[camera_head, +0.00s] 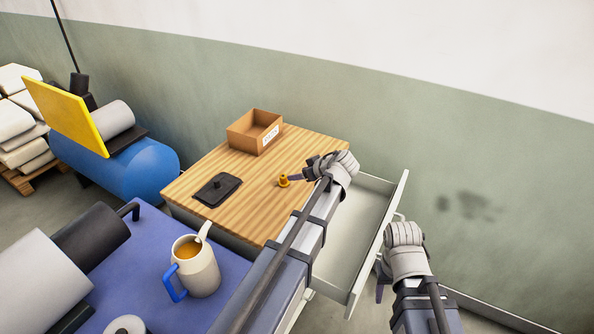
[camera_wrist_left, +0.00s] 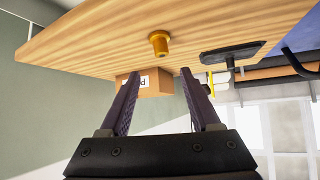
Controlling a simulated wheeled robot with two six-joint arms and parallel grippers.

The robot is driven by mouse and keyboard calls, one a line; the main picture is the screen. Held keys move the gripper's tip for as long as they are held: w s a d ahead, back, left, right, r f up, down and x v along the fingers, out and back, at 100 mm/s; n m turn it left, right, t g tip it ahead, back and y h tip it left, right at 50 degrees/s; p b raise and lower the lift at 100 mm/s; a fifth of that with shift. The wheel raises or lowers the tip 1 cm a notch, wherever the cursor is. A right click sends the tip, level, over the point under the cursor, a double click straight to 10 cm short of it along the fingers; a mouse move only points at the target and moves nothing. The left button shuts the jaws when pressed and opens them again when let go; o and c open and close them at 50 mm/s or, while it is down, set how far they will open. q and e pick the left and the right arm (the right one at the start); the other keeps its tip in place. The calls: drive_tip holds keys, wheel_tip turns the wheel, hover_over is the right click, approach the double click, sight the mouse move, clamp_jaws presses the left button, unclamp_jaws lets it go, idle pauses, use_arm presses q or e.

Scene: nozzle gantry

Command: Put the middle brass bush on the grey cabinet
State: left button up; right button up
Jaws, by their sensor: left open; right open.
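One brass bush (camera_head: 284,181) stands upright on the wooden top (camera_head: 225,165) of a cabinet with a pulled-out pale drawer (camera_head: 350,220). The bush also shows in the left wrist view (camera_wrist_left: 159,43), beyond the fingertips. My left gripper (camera_head: 296,178) is open beside the bush, on its right in the head view. In the left wrist view its open fingers (camera_wrist_left: 158,73) have nothing between them. My right gripper (camera_head: 381,287) is open by the outer side of the drawer front. I see no other bush; my left arm hides part of the drawer.
An open cardboard box (camera_head: 254,132) and a dark flat plate with a knob (camera_head: 217,189) are on the wooden top. A jug with a blue handle (camera_head: 198,268) stands on the blue surface (camera_head: 145,240) in front. A blue tank (camera_head: 120,165) is at the left.

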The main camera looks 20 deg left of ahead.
use_arm(q)
drive_tip(key=s+d+f+m+g+h, duration=0.2)
drive_tip(key=s+d+m, duration=0.6)
drive_tip(key=s, duration=0.5)
drive_tip(key=s+d+f+m+g+h, duration=0.3)
drive_tip(key=s+d+f+m+h, duration=0.2)
drive_tip(key=s+d, duration=0.8)
drive_tip(key=m, duration=0.3)
drive_tip(key=shift+s+d+f+h, duration=0.2)
drive_tip(key=shift+d+f+h, duration=0.1)
drive_tip(key=shift+f, duration=0.05)
